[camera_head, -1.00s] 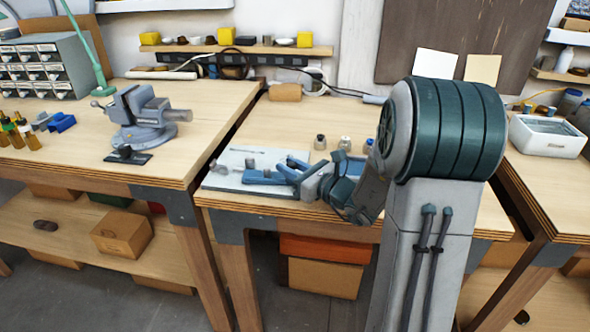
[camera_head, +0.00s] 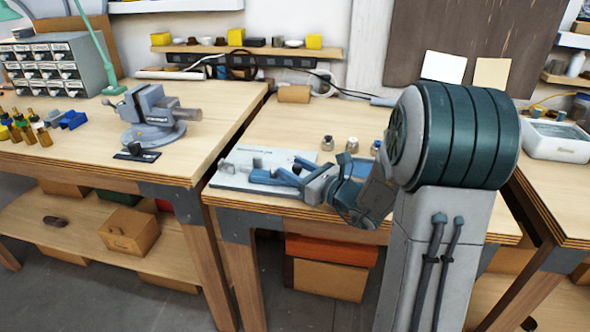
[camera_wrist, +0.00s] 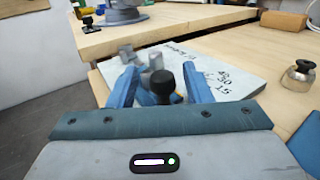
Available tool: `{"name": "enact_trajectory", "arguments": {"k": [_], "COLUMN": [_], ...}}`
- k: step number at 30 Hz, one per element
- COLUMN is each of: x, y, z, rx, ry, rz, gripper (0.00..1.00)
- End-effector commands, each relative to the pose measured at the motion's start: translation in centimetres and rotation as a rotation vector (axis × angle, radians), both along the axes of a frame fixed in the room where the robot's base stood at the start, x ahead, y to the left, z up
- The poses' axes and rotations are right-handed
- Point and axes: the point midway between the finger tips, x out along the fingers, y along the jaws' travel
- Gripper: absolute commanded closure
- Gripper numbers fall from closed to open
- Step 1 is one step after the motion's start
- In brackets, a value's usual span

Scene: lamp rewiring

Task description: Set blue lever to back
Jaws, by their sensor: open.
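A white board (camera_head: 225,182) with grey fittings lies on the middle bench. It also shows in the wrist view (camera_wrist: 232,73), with handwriting on it. My gripper (camera_head: 276,173) is low over the board's front part, its blue fingers apart. In the wrist view my gripper (camera_wrist: 161,76) is open, with a dark round knob (camera_wrist: 164,82) between the fingers and a grey upright piece (camera_wrist: 154,62) just beyond. I cannot tell whether either finger touches the knob. No blue lever can be told apart from the blue fingers, and its setting is hidden.
Small metal-capped jars (camera_head: 327,143) stand on the bench right of the board, and one jar (camera_wrist: 299,78) is close on the right in the wrist view. A grey vise (camera_head: 152,118) is on the left bench.

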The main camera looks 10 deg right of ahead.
Motion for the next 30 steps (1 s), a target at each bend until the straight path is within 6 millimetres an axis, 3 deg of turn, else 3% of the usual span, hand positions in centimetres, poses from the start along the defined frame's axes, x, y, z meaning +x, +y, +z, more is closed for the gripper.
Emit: {"name": "enact_trajectory", "arguments": {"k": [5,18,24,30], "x": [-1.5,-9.3,-11.1,-11.4], "y": [-1.3,-6.3,-7.4,-7.6], "z": [0.0,0.0,0.0,0.0], "rx": [-0.001,0.000,0.000,0.000], "ry": [-0.001,0.000,0.000,0.000], "rz": [-0.006,-0.002,0.001,0.003], "gripper": [0.55,0.55,0.55,0.55]}}
